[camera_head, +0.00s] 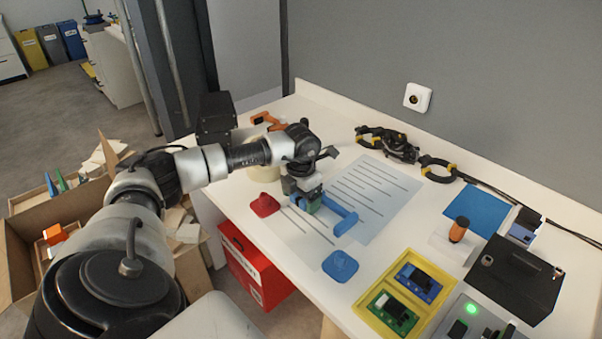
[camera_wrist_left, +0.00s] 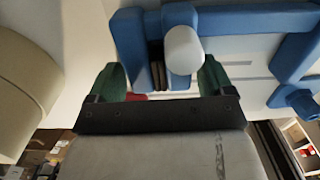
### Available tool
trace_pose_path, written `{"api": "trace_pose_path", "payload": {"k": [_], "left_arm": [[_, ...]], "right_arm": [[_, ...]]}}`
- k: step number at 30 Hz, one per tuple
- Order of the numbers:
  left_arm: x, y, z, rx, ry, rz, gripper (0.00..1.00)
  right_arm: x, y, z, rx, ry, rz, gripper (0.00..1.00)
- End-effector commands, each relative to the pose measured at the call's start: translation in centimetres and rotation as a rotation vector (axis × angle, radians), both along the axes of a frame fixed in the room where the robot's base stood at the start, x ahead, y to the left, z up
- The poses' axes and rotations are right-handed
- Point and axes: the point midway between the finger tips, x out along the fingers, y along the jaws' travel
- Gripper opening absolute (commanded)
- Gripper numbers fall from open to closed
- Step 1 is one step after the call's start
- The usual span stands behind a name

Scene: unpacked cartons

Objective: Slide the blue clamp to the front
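The blue clamp (camera_head: 344,222) lies on a white lined sheet (camera_head: 372,195) on the table; part of it is hidden under my left gripper. My left gripper (camera_head: 308,203) is low over the clamp's left end. In the left wrist view the clamp (camera_wrist_left: 245,22) spans the top, with a white round knob. There the green fingers of my left gripper (camera_wrist_left: 162,82) stand apart, with a blue clamp part and dark strips between them. Gaps show beside these parts, so the fingers do not look closed on them. My right gripper is not in view.
A red piece (camera_head: 265,204) lies left of the clamp and a blue square pad (camera_head: 340,265) nearer. A yellow tray (camera_head: 376,321) with circuit boards and a black box (camera_head: 515,278) stand right. An open carton (camera_head: 55,222) stands on the floor left.

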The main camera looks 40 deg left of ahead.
Motion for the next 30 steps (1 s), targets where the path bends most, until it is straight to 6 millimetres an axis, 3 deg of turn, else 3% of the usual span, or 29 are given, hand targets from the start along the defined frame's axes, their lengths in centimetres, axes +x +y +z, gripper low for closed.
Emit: {"api": "trace_pose_path", "payload": {"k": [13,24,30], "left_arm": [[0.0,0.0,0.9,0.0,-0.002,0.0,0.92],[0.1,0.0,7.9,0.0,-0.003,-0.001,0.92],[0.0,0.0,10.3,0.001,0.0,0.0,0.92]], "right_arm": [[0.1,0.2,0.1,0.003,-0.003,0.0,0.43],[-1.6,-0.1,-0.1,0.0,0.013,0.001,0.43],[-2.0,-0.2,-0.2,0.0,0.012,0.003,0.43]]}}
